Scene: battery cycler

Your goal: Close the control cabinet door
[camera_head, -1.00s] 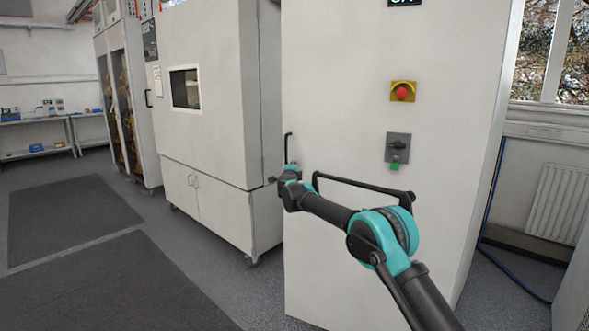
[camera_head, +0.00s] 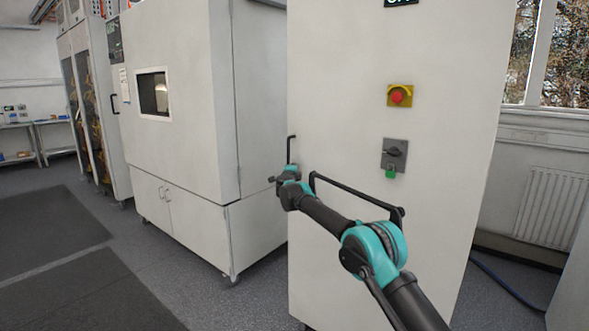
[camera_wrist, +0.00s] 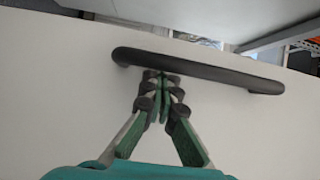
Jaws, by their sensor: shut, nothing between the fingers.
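The control cabinet door (camera_head: 345,75) is a tall white panel with a red emergency stop button on a yellow plate (camera_head: 400,95) and a grey rotary switch (camera_head: 394,154). A black bar handle (camera_head: 291,148) is at its left edge, partly hidden by my arm. My gripper (camera_head: 273,180) is small in the head view, at the handle's lower end. In the wrist view, my gripper (camera_wrist: 162,76) is shut and empty, with its fingertips right at the black handle (camera_wrist: 205,68) against the white panel. Whether they touch it is unclear. The door's hinge side and opening angle are not clear.
A white test chamber (camera_head: 185,60) on castors stands close behind the door's left edge. Glass-fronted racks (camera_head: 85,115) are farther left. Dark mats (camera_head: 85,295) lie on the left floor. A radiator (camera_head: 550,208) and a blue cable (camera_head: 505,288) are at right.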

